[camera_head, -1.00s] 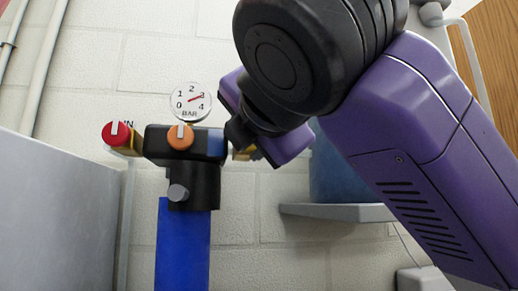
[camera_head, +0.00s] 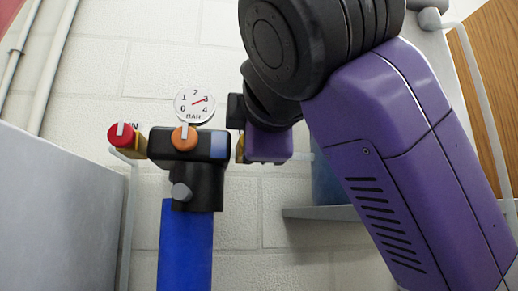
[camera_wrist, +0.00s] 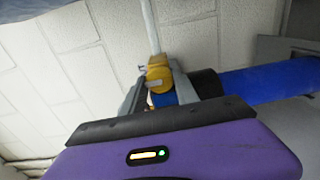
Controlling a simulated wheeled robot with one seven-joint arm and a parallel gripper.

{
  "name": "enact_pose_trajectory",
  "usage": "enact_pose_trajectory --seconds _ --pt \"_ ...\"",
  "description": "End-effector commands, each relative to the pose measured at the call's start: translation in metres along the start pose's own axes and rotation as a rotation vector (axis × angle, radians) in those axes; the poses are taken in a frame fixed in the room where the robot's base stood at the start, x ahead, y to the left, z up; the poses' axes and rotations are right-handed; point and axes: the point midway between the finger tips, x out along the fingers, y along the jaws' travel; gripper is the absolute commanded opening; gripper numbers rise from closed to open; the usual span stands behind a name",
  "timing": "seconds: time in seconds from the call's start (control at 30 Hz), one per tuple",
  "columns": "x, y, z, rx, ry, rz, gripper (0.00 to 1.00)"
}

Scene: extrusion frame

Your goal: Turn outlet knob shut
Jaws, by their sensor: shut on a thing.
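The black valve body (camera_head: 188,145) stands on a blue cylinder (camera_head: 185,245), with an orange knob (camera_head: 184,138) on its front. A yellow outlet fitting (camera_head: 239,149) shows at its right side, mostly covered by my gripper (camera_head: 262,147). In the wrist view my gripper (camera_wrist: 158,88) has its two grey fingers on either side of the yellow fitting (camera_wrist: 158,76), shut on the outlet knob. The knob itself is largely hidden between the fingers, so its angle cannot be read.
A red inlet knob (camera_head: 122,135) sits left of the body. A round gauge (camera_head: 194,105) above it points near 3. A grey cabinet (camera_head: 60,215) fills the lower left. A shelf (camera_head: 335,212) with a blue container (camera_head: 326,182) is behind my arm.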

Motion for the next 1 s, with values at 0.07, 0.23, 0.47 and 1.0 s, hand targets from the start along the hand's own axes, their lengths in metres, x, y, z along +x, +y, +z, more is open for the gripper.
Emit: enact_pose_trajectory --seconds 0.07,0.23,0.47,1.0 --pt "0.0001 -0.0012 0.0017 0.012 -0.004 -0.003 0.00" --pt "0.0002 -0.0013 0.0017 0.021 -0.004 -0.004 0.00" --pt "0.0002 -0.0015 0.0018 0.021 -0.004 -0.004 0.00" --pt "-0.0036 -0.0007 0.0003 0.019 -0.001 0.000 0.57"
